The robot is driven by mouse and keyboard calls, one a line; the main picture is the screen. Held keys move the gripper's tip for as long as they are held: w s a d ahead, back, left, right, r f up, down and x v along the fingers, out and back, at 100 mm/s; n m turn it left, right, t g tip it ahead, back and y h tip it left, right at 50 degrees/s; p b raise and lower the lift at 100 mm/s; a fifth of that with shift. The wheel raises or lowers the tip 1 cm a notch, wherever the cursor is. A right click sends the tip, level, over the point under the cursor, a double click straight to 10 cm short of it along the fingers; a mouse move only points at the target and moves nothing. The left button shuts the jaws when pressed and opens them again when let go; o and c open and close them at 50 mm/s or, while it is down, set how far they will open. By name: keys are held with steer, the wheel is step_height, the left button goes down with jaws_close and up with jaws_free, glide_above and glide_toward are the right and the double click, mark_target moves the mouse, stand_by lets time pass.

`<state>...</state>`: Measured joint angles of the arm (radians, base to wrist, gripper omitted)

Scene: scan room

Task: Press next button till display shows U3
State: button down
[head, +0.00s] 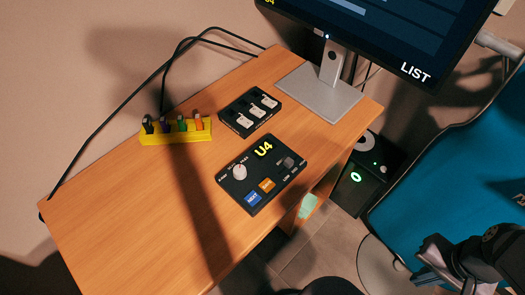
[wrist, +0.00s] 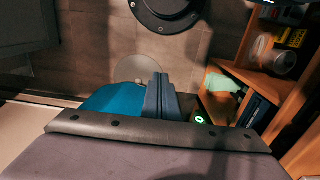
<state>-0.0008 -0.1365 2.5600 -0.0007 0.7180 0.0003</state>
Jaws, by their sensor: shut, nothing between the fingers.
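The black control box (head: 262,174) lies on the wooden desk in the head view. Its display (head: 263,149) reads U4 in yellow. The blue NEXT button (head: 253,198) is at its near left corner, with an orange button (head: 267,185) beside it. A white knob and a small grey switch are also on the box. My gripper (head: 432,262) is at the lower right of the head view, over the teal chair area, well apart from the box. In the wrist view its fingers (wrist: 160,90) are together and empty. The control box is not visible there.
A black panel with white switches (head: 250,112) and a yellow rack of coloured pegs (head: 177,132) sit behind the box. The monitor (head: 375,35) stands at the back on a grey base. The teal chair (head: 440,170) is right of the desk. The left desktop is bare.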

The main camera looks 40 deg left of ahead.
steer(key=s+a+r+n+t+p, duration=0.1)
steer(key=s+a+r+n+p, duration=0.3)
steer(key=s+a+n, duration=0.8)
steer(key=s+a+r+n+t+p, duration=0.1)
steer(key=s+a+r+n+p, duration=0.5)
steer(key=a+n, duration=0.55)
step_height(320, 180, up, 8)
steer(key=n+t+y, duration=0.5)
steer(key=n, duration=0.6)
glide_above(251, 204)
steer(key=shift+w+r+b, duration=0.1)
steer(key=shift+r+b, duration=0.05)
steer(key=shift+b, duration=0.25)
step_height(251, 204, down, 9)
steer(key=b, duration=0.8)
stand_by(0.4)
